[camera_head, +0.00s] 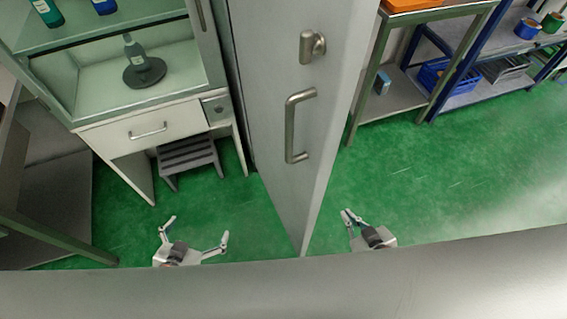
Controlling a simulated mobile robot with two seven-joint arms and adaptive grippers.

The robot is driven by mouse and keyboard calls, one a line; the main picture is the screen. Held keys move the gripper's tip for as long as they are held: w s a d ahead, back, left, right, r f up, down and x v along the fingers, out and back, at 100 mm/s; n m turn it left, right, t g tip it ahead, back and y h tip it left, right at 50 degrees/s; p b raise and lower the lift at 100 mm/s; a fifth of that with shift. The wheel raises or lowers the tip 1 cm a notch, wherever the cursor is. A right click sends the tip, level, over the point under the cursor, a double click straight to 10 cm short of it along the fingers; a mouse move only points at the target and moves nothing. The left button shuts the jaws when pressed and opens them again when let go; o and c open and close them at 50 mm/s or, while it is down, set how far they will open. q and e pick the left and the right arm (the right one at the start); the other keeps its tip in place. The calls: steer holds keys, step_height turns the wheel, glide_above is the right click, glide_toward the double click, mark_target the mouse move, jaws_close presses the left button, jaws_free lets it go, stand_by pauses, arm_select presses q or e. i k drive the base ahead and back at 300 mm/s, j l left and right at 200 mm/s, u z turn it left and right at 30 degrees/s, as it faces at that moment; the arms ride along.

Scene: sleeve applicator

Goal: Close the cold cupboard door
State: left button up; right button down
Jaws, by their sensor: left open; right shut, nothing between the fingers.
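The cold cupboard door (272,75) is a tall pale grey panel standing out into the room in the middle of the view, and it looks open. It carries a metal bar handle (290,128) with a round-ended latch fitting (311,46) above it. My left gripper (198,228) is open and empty, low and to the left of the door. My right gripper (347,213) is shut and empty, just right of the door's lower end. Neither gripper appears to touch the door. The cupboard's inside is not clearly visible.
A grey step stool (187,157) stands below. A metal shelf unit (392,100) and a blue rack (462,96) stand right. The green floor (440,190) is clear at right.

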mark_target(296, 113)
steer(key=k+j+z, duration=0.15)
steer(key=k+j, duration=0.75)
steer(key=k, duration=0.05)
